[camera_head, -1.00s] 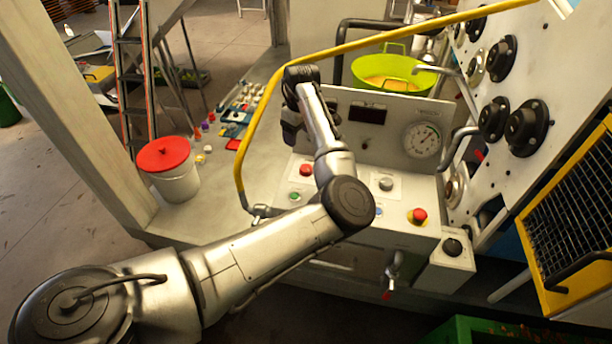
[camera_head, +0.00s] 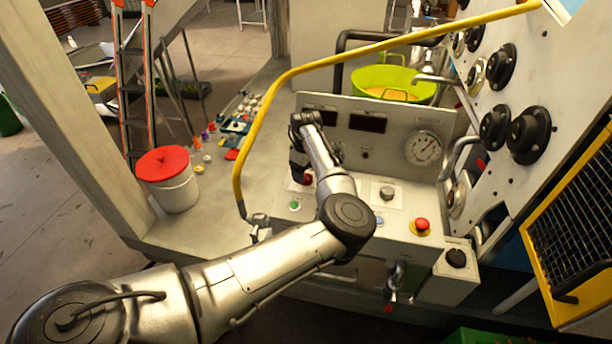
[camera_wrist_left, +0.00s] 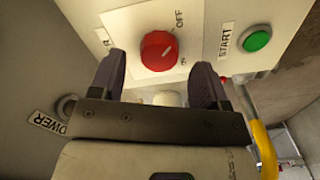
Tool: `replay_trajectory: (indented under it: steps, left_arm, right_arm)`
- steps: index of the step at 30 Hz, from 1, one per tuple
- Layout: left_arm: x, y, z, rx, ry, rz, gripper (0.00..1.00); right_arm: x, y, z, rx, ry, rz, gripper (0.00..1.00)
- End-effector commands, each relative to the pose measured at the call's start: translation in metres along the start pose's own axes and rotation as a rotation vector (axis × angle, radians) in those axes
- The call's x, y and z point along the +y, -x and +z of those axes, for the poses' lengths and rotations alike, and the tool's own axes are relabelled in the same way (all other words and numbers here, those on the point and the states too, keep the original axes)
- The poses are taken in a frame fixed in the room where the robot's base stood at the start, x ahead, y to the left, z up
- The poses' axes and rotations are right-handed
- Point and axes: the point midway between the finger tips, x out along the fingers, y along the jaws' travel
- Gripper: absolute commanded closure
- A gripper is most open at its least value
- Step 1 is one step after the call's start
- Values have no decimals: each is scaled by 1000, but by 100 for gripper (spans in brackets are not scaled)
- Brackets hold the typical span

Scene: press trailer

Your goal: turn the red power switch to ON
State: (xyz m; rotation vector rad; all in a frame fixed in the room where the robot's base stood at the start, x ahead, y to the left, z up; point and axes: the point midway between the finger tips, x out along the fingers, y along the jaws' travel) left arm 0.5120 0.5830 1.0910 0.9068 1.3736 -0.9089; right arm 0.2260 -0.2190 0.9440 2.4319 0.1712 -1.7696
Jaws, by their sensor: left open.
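The red power switch (camera_wrist_left: 158,51) is a round knob on a pale panel in the left wrist view. OFF and ON labels stand by its right side; I cannot tell clearly which one it points to. In the head view the red switch (camera_head: 308,179) is partly hidden by my left gripper (camera_head: 299,168). In the wrist view my left gripper (camera_wrist_left: 158,66) is open and empty, its two dark fingers on either side of the knob's lower part. I cannot tell whether they touch it. My right gripper is not in view.
A green START button (camera_wrist_left: 258,41) is right of the switch. A grey knob (camera_head: 386,192) and a red emergency button (camera_head: 421,225) sit farther right on the console. A yellow rail (camera_head: 240,165) curves left of it. A gauge (camera_head: 423,147) is on the panel behind.

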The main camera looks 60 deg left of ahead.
Motion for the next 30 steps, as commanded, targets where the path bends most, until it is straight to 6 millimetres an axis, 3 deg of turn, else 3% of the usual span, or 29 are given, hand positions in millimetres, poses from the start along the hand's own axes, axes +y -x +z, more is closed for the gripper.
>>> replay_trajectory:
  steps: [7,19,30]
  left_arm:
    - [0,-19,0,-1,0,1,31]
    - [0,-22,0,0,0,1,32]
    - [0,-22,0,0,0,1,67]
  right_arm:
    - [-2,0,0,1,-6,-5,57]
    - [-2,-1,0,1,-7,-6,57]
    - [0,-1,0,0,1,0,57]
